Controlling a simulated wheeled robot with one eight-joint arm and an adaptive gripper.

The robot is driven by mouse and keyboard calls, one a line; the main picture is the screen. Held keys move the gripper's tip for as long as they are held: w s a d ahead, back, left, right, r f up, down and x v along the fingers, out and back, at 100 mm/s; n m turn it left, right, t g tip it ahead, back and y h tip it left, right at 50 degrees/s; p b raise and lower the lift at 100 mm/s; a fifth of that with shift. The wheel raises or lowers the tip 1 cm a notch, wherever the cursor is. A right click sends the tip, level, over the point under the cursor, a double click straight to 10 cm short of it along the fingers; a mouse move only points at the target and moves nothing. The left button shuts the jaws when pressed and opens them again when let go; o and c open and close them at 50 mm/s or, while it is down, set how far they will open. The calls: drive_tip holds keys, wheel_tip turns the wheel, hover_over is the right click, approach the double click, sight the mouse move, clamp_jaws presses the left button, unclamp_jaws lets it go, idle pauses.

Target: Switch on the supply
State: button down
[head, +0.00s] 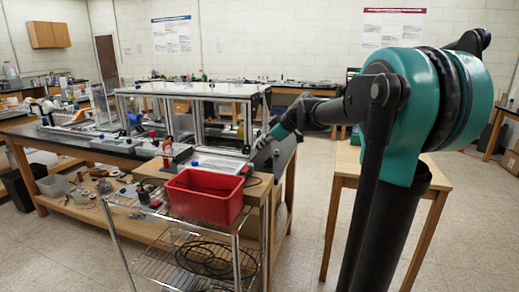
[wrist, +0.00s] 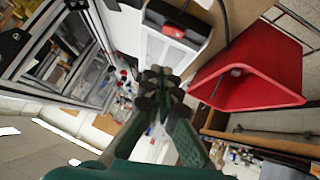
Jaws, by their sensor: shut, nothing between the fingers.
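A white box with a black end, which looks like the supply (wrist: 172,50), is at the top middle of the wrist view. A red part, apparently its switch (wrist: 174,31), sits on the black end; whether it is on or off cannot be told. In the head view the supply (head: 221,163) lies on the wooden bench behind the red bin. My gripper (wrist: 158,82) is shut and empty, its dark tips just below the white box in the wrist view and apart from the switch. In the head view my gripper (head: 268,137) is small, above the bench's right end.
The open red bin (head: 203,196) stands in front of the supply, and shows at the right of the wrist view (wrist: 250,75). An aluminium extrusion frame (head: 190,90) stands behind. A wire shelf (head: 190,238) holds black cables.

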sight(244, 167)
drive_tip(key=x, duration=0.6)
drive_tip(key=d+f+x, duration=0.1)
drive_tip(key=x, duration=0.1)
drive_tip(key=shift+w+a+f, duration=0.1)
drive_tip(key=shift+a+f, duration=0.05)
drive_tip(key=shift+f, duration=0.15)
drive_tip(key=shift+w+f, duration=0.2)
drive_tip(key=shift+f, duration=0.65)
drive_tip(key=shift+w+f+g, duration=0.25)
drive_tip(key=shift+g, duration=0.05)
drive_tip(key=shift+s, duration=0.25)
